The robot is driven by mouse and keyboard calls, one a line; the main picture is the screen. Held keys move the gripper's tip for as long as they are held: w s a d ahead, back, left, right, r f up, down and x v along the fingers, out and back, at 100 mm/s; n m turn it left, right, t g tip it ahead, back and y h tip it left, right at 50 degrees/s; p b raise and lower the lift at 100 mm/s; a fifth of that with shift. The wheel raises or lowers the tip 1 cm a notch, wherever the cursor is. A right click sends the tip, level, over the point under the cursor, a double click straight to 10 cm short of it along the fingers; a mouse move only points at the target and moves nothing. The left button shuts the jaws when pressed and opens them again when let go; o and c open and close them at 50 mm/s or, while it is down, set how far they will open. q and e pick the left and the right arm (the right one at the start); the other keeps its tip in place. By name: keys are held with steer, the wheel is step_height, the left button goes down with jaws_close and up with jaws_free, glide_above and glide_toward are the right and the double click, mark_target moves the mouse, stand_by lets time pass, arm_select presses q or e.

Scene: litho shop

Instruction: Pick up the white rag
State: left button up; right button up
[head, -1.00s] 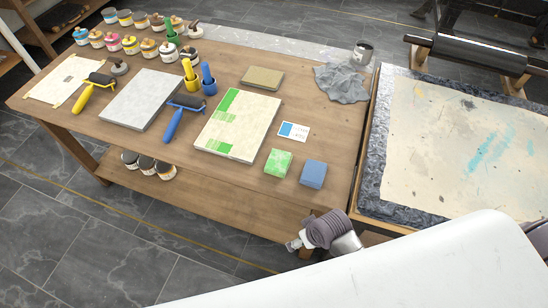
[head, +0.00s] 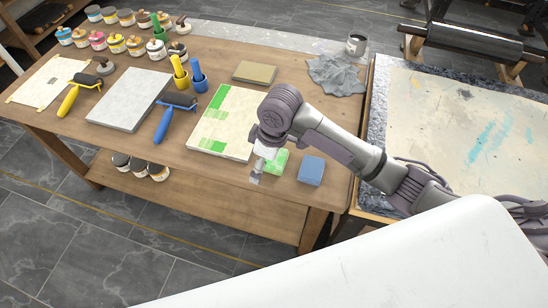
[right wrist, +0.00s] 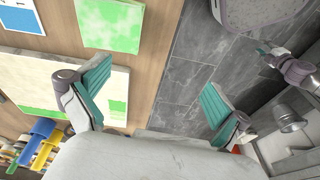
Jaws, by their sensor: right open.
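My right gripper (head: 257,171) is over the front part of the table, well in front of the rag, close to a green block. In the right wrist view my right gripper (right wrist: 157,82) has its two teal-padded fingers wide apart with nothing between them.
A press bed (head: 440,120) adjoins the right side.

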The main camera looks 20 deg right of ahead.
steer(key=w+d+r+h, duration=0.2)
steer(key=w+d+r, duration=0.3)
steer(key=r, duration=0.1)
steer(key=shift+n+g, duration=0.4)
steer(key=f, duration=0.7)
steer(key=shift+w+d+f, duration=0.2)
steer(key=shift+f, duration=0.15)
steer(key=shift+a+f+p, duration=0.2)
steer(key=shift+f, duration=1.15)
steer(key=shift+a+f+p, duration=0.15)
steer(key=shift+f+p, duration=0.05)
steer(key=shift+f, duration=1.15)
steer(key=shift+c, duration=0.3)
